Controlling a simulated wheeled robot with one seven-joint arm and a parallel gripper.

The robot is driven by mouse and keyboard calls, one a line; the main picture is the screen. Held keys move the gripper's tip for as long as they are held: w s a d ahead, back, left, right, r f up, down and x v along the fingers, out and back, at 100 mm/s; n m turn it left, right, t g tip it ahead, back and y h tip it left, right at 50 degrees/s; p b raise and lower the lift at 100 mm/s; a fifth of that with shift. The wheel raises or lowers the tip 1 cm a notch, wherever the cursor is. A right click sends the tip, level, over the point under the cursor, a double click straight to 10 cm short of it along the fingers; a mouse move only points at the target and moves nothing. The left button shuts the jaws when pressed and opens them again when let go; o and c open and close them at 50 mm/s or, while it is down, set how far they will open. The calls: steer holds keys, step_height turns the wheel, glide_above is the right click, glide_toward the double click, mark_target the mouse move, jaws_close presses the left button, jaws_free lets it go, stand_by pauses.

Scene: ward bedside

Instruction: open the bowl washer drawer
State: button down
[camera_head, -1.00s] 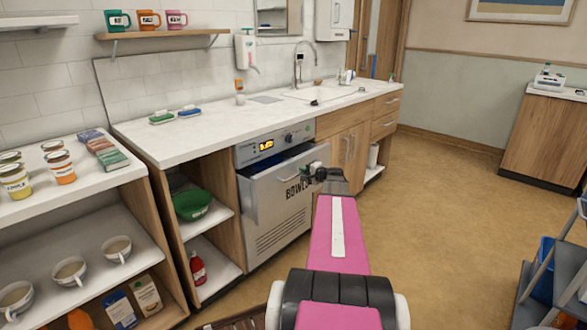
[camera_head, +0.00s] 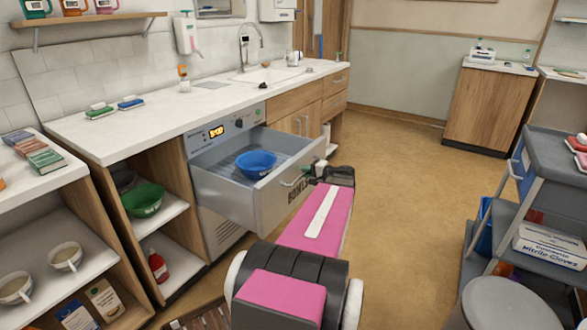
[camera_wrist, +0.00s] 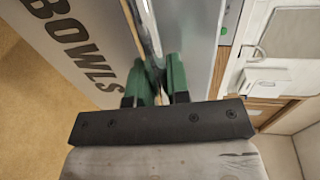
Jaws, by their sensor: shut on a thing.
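The bowl washer drawer (camera_head: 268,197) is pulled well out from under the counter. Its grey front is marked "BOWLS", and this lettered front (camera_wrist: 75,45) fills the left of the wrist view. A blue bowl (camera_head: 256,164) sits inside the drawer. My gripper (camera_head: 313,172) is at the top of the drawer front. In the wrist view my gripper (camera_wrist: 157,82) has its green fingers shut on the drawer handle (camera_wrist: 147,28), a thin bar along the front. My pink arm hides part of the drawer's lower right.
An open shelf left of the washer holds a green bowl (camera_head: 143,199) and a red bottle (camera_head: 157,267). A grey cart (camera_head: 557,165) and a round grey stool (camera_head: 512,303) stand at the right. The brown floor (camera_head: 410,190) between is clear.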

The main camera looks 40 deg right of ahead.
steer(key=shift+f+v, duration=0.15)
steer(key=shift+v, duration=0.75)
steer(key=shift+f+v, duration=0.2)
steer(key=shift+v, duration=0.65)
steer(key=c, duration=1.1)
jaws_free()
steer(key=shift+s+d, duration=0.1)
steer(key=v, duration=1)
steer(key=shift+s, duration=0.25)
steer(key=shift+d, duration=0.15)
steer(key=shift+s, duration=0.1)
